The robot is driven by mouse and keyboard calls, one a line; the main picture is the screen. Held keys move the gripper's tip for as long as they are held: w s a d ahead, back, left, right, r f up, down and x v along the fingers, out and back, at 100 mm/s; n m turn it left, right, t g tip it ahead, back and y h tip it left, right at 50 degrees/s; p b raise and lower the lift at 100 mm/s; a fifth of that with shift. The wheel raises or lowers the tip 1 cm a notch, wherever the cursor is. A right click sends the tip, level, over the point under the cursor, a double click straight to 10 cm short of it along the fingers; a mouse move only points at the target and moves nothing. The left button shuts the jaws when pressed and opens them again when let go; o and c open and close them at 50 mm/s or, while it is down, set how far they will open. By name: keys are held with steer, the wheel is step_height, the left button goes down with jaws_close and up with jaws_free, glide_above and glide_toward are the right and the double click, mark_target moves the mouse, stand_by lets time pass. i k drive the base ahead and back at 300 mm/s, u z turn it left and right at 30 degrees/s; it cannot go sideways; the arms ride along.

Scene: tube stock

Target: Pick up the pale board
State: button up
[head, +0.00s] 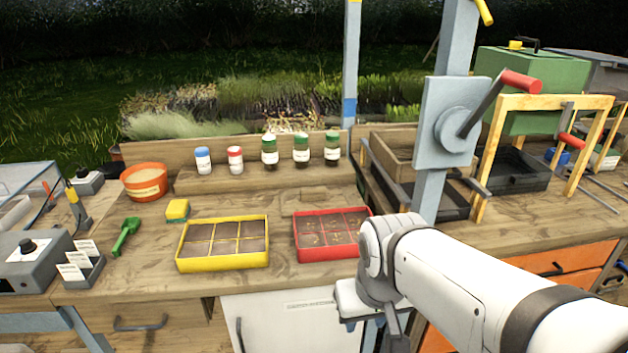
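I cannot clearly pick out a loose pale board. My white arm reaches in from the lower right. Its end with my gripper (368,312) hangs in front of the bench edge, just below the red tray. The fingers are small and partly hidden by my wrist, so their opening and anything between them cannot be made out.
A yellow seed tray (222,264) and a red seed tray (333,254) sit near the bench's front. An orange bowl (146,196), yellow sponge (177,220) and green scoop (124,243) lie left. Several jars line the back step (330,175). A grey post (434,190) with a crank stands right.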

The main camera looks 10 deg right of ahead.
mark_target(319, 198)
steer(key=i, duration=1)
steer(key=z, duration=0.05)
